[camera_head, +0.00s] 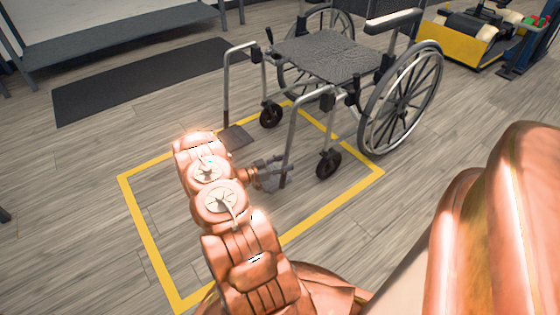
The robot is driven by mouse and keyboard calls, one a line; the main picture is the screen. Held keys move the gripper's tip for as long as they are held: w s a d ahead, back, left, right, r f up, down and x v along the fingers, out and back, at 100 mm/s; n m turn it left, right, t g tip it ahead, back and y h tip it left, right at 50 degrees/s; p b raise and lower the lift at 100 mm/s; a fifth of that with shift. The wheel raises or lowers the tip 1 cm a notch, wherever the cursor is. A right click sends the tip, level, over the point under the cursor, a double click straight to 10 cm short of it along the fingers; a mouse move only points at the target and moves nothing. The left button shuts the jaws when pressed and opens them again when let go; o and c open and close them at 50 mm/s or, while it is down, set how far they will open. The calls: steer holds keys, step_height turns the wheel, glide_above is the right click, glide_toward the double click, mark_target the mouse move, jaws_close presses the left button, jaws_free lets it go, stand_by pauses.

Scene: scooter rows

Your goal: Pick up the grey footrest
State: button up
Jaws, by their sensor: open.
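A wheelchair (328,58) with a dark grey seat stands at the upper middle, partly inside a yellow floor outline. One grey footrest (236,137) is a flat plate low near the floor, below the left front tube, just beyond my arm. The right front tube (293,135) comes down beside my gripper; any plate at its foot is hidden or cannot be made out. My gripper (283,172) is open, low at the foot of that right tube, right of my copper-coloured arm. It overlaps the tube in the picture; contact cannot be told.
The yellow outline (148,250) marks a square on the wood floor. A dark mat (150,80) and a grey bench (120,35) lie at the upper left. A yellow-fronted machine (455,42) stands at the upper right.

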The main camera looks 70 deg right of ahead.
steer(key=shift+s+d, duration=0.3)
steer(key=shift+d, duration=0.05)
jaws_close()
stand_by(0.3)
stand_by(0.4)
